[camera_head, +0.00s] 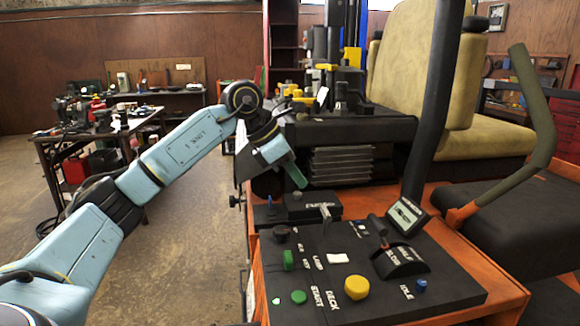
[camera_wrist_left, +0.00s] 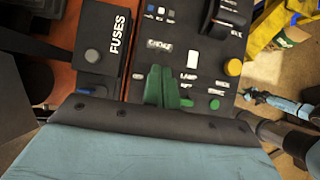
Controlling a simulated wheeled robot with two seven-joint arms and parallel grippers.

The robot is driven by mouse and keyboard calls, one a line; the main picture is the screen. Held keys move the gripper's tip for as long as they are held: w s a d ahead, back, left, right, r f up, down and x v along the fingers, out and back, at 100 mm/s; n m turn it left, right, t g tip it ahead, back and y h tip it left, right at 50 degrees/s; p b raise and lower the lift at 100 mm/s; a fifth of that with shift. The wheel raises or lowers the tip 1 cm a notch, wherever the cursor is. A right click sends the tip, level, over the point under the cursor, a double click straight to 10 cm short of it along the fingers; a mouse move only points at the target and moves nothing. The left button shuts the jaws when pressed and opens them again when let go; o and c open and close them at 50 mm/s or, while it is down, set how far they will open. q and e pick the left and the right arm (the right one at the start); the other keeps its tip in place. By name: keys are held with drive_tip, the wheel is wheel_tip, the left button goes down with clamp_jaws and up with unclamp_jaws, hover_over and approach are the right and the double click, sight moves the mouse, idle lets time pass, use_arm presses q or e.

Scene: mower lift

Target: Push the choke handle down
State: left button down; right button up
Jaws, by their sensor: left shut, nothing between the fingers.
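The control panel (camera_head: 325,270) shows at the lower middle of the head view.
A black fuse box (camera_head: 316,208) stands behind the knob. On the panel are a green switch (camera_head: 288,260), a white switch (camera_head: 338,259), a yellow button (camera_head: 357,288) and a throttle lever (camera_head: 377,230). A dark post (camera_head: 435,100) rises at right. The floor at left is open.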

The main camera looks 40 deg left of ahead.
sight(324, 213)
use_arm(q)
drive_tip(key=x, duration=0.8)
drive_tip(key=shift+w+d+f+p, duration=0.1)
drive_tip(key=shift+w+f+p, duration=0.05)
drive_tip(key=shift+f+p, duration=0.15)
drive_tip(key=shift+f+b, duration=0.9)
drive_tip(key=shift+f, duration=0.5)
